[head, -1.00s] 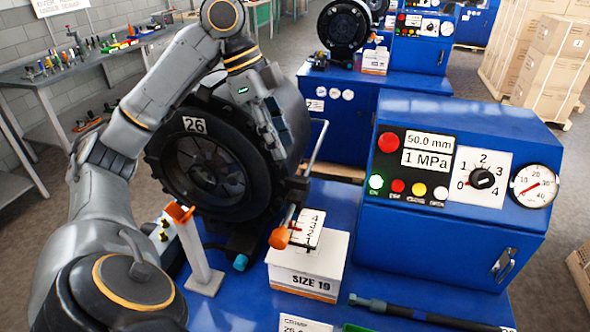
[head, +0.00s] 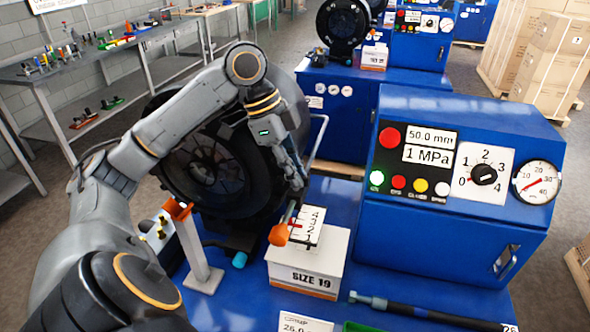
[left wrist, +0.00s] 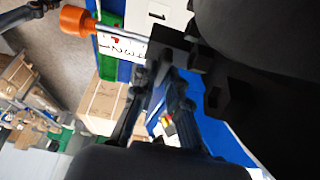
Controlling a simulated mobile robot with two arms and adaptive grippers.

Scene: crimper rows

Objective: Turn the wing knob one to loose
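My left gripper (head: 297,180) is in front of the right side of the black round crimper head (head: 215,165), just above the rod with the orange end (head: 279,234). In the left wrist view its two dark fingers (left wrist: 156,75) stand apart with a gap between them, and I see nothing held. A dark block (left wrist: 190,48) is close beside the fingertips; I cannot tell whether it is a wing knob. Small yellow knobs (head: 161,228) sit on a white part at the left of the machine. I cannot tell which part is wing knob one. My right gripper does not show.
A white SIZE 19 box (head: 305,270) with a numbered scale is below the gripper. The blue control cabinet (head: 450,220) with dial and gauge stands to the right. An orange-topped post (head: 203,275) stands left of the box.

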